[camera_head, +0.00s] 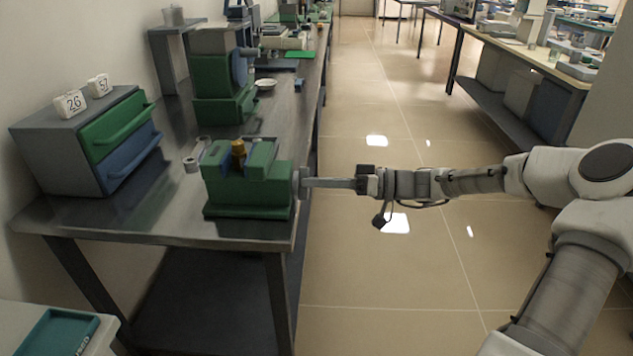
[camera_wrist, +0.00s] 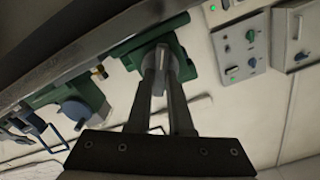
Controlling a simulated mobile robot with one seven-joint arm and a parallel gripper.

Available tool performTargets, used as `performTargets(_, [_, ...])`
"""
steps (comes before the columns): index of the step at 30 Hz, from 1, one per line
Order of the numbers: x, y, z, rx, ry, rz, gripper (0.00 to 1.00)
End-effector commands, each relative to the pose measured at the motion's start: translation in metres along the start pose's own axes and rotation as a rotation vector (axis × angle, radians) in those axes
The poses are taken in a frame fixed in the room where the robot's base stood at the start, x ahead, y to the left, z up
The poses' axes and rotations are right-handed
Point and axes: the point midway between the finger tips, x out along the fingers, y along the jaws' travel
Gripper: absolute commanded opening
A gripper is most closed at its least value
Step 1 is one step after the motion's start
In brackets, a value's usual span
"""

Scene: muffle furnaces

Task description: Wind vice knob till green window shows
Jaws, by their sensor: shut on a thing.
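The green vice (camera_head: 248,183) stands near the front right edge of the steel bench, with a small brass piece (camera_head: 238,149) upright between its jaws. Its grey knob (camera_head: 299,183) is on the right side, facing the aisle. My gripper (camera_head: 303,183) reaches in level from the right and is shut on the knob. In the wrist view, the two long fingers (camera_wrist: 168,75) close around the knob, with the green vice (camera_wrist: 150,42) behind it. I cannot make out a window on the vice, nor its colour.
A drawer cabinet (camera_head: 85,140) with green and blue drawers stands left on the bench (camera_head: 150,222), under number blocks 26 and 57. A green machine (camera_head: 223,90) stands behind the vice. The tiled aisle (camera_head: 390,260) at right is clear.

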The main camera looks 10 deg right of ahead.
Motion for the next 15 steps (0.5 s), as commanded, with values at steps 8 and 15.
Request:
performTargets(8, [-0.0002, -0.0005, -0.0008, 0.013, 0.000, 0.000, 0.00])
performTargets(15, [-0.0003, -0.0014, -0.0031, 0.108, 0.000, 0.000, 0.00])
